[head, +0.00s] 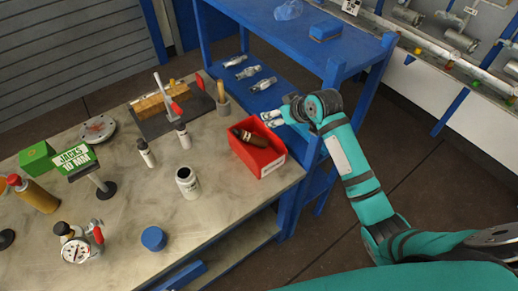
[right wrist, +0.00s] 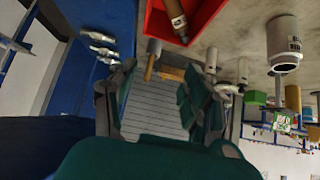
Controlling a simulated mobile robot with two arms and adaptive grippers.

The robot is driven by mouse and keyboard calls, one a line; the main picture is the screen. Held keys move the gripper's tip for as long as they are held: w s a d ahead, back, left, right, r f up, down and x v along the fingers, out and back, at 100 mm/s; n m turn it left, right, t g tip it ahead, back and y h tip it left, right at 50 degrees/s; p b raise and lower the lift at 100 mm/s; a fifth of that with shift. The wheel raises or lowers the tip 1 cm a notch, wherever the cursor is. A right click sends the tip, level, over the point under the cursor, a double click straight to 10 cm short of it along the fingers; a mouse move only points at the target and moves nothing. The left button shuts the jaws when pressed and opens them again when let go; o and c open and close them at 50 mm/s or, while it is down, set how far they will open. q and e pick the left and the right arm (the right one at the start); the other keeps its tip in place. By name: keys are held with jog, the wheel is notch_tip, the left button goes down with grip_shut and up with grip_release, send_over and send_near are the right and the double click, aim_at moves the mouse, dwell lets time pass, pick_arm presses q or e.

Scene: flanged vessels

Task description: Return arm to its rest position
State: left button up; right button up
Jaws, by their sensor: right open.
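My right arm (head: 352,165) is teal with dark bands and reaches in from the lower right of the head view. Its gripper (head: 273,118) is at the far right corner of the red bin (head: 270,160), by the blue shelving. In the right wrist view the two fingers of my right gripper (right wrist: 155,88) stand apart with nothing between them. The red bin shows there at the top (right wrist: 160,22), with a brown bottle (right wrist: 176,18) in it. In the head view the bottle (head: 243,135) lies tilted in the bin. My left gripper is not in view.
The grey workbench (head: 215,220) holds a white jar (head: 187,182), a blue cap (head: 153,238), a gauge (head: 75,250) and a green "JACKS 10 MM" sign (head: 75,160). Blue shelving (head: 335,75) stands close beside my right arm. Open floor (head: 420,170) lies to the right.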

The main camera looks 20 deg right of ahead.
jog(key=shift+v, duration=1.4)
jog(key=s+a+f+g+h, duration=0.1)
jog(key=s+f, duration=0.3)
jog(key=s, duration=0.3)
jog(key=s+a+f+g, duration=0.1)
jog(key=s+a+f, duration=0.1)
jog(key=s+f, duration=0.35)
jog(key=s+m+g+h, duration=0.2)
jog(key=s+g, duration=0.1)
jog(key=s, duration=1.8)
notch_tip(320, 180, down, 29)
jog(key=g+b, duration=0.1)
jog(key=b, duration=0.3)
jog(key=s+d+f+g+b, duration=0.1)
jog(key=s+d+f+b, duration=0.2)
jog(key=s+f, duration=1.4)
notch_tip(320, 180, down, 5)
jog(key=shift+s+r+b, duration=0.2)
jog(key=shift+s+b, duration=0.15)
jog(key=shift+b, duration=0.1)
